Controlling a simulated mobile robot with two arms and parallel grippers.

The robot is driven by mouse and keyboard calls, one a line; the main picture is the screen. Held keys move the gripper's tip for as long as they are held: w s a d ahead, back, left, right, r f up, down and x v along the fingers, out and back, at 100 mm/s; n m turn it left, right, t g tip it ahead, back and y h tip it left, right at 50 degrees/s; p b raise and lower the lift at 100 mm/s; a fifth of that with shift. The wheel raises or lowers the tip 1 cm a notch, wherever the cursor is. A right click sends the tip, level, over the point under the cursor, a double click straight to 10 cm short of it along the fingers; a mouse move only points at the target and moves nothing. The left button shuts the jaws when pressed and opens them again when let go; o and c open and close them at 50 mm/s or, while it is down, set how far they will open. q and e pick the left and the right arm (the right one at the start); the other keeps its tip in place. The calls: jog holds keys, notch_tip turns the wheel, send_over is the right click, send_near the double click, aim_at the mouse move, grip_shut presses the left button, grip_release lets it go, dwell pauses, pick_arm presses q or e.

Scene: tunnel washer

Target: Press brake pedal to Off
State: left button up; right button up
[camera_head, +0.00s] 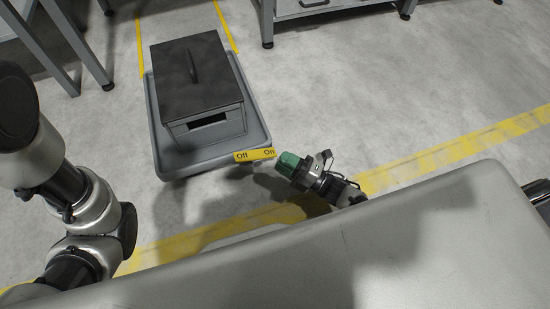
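The brake pedal (254,155) is a yellow bar on the near edge of a grey wheeled base. It is marked "Off" at its left end and "On" at its right end. My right gripper (287,164), with green fingertips, is just right of the "On" end in the picture. Whether it touches the pedal, I cannot tell. Its fingers show as one green mass, so I cannot tell whether it is open or shut. My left arm comes in at the left edge; its gripper is not in view.
A dark lidded box (196,75) with a handle sits on the grey base (171,167). Yellow floor lines (440,158) cross the concrete floor.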

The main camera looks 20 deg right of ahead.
aim_at(256, 155)
jog(key=x, duration=0.3)
jog(key=shift+w+a+b, duration=0.15)
jog(key=shift+b, duration=0.25)
grip_shut()
